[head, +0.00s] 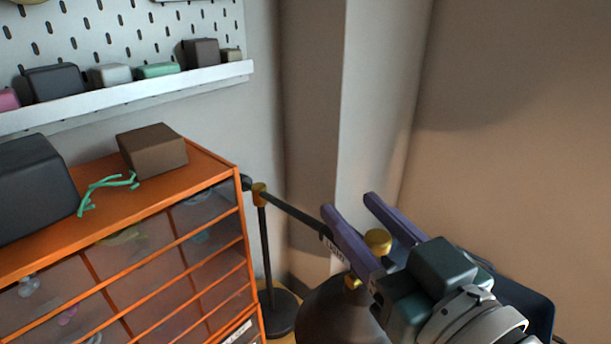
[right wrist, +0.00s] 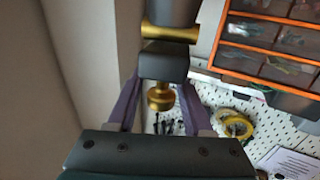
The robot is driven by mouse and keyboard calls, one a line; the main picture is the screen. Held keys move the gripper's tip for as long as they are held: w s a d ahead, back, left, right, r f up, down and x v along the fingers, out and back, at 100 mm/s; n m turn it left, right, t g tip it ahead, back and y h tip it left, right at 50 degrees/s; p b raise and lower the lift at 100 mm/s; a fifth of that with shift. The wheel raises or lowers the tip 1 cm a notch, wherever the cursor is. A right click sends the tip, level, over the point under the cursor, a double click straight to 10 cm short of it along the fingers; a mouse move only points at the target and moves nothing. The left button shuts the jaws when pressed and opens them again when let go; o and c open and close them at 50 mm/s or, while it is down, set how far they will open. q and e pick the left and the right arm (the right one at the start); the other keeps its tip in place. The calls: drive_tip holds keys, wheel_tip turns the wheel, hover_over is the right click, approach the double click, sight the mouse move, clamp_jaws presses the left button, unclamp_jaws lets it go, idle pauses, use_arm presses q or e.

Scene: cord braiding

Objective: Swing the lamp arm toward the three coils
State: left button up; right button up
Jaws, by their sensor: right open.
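The lamp has a dark post on a round base (head: 282,312), a gold joint and a dark lamp arm (head: 298,218) reaching right to a dark shade (head: 335,305). A gold knob (head: 378,241) stands at the arm's outer end. My right gripper (head: 348,204) is open, its purple fingers on either side of the knob. In the right wrist view the knob (right wrist: 160,97) sits between the fingers, with gaps visible. A yellow ring-shaped bundle (right wrist: 236,125) lies on the perforated board there; I cannot tell if it is one of the three coils. My left gripper is out of view.
An orange drawer cabinet (head: 215,155) stands left of the lamp, with a brown box (head: 152,150), a dark box (head: 32,188) and a green cord piece (head: 105,187) on top. A white shelf (head: 125,97) is above. A wall corner is close behind the lamp.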

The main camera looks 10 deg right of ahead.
drive_tip(key=shift+o, duration=0.6)
drive_tip(key=shift+s, duration=0.3)
drive_tip(key=s, duration=0.3)
drive_tip(key=s+d+b, duration=0.1)
drive_tip(key=s, duration=0.2)
drive_tip(key=s+b, duration=0.1)
drive_tip(key=s, duration=0.2)
drive_tip(key=shift+d, duration=0.3)
drive_tip(key=shift+s, duration=0.1)
drive_tip(key=shift+d, duration=0.15)
